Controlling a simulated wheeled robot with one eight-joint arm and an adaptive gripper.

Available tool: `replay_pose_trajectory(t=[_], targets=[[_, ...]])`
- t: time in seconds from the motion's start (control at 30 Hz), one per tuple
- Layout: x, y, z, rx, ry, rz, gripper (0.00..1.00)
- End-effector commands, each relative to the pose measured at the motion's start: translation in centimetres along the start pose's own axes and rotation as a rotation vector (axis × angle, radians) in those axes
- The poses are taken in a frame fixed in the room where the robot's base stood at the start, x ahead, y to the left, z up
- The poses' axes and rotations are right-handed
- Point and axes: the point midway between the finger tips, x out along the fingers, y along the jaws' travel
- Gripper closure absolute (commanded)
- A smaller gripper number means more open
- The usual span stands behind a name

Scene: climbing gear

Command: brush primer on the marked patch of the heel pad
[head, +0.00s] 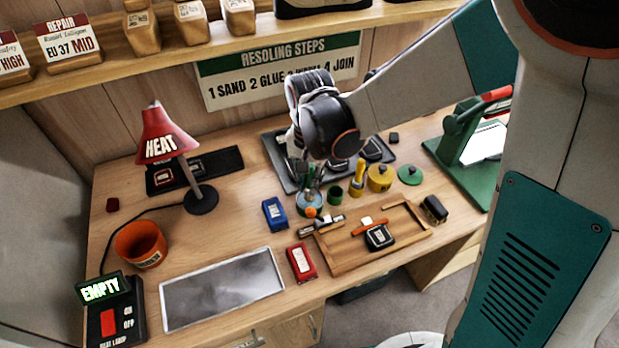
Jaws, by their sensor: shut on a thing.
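My gripper (311,184) points down over the middle of the bench, at a light blue pot (302,207). It is shut on a slim thing, which looks like the brush; my fingers hide most of it. I cannot tell whether its tip is inside the pot or above it. A small orange piece shows at the pot's front. A dark pad with a pale patch, likely the heel pad (379,237), lies in the wooden tray (345,263), right of and nearer than my gripper. An orange piece (369,223) lies just behind the pad.
A green pot (334,195), a yellow bottle (357,180) and a yellow tin (379,178) stand right of my gripper. Blue (274,214) and red (301,263) blocks stand left of the tray. A red heat lamp (167,140) stands left; a grey plate (222,289) lies in front.

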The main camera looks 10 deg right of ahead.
Motion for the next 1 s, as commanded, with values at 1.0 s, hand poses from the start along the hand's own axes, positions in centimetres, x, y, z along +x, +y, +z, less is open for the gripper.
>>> replay_pose_trajectory(t=[1.0], targets=[[0.88, 0.0, 0.0, 0.0, 0.0, 0.0, 1.0]])
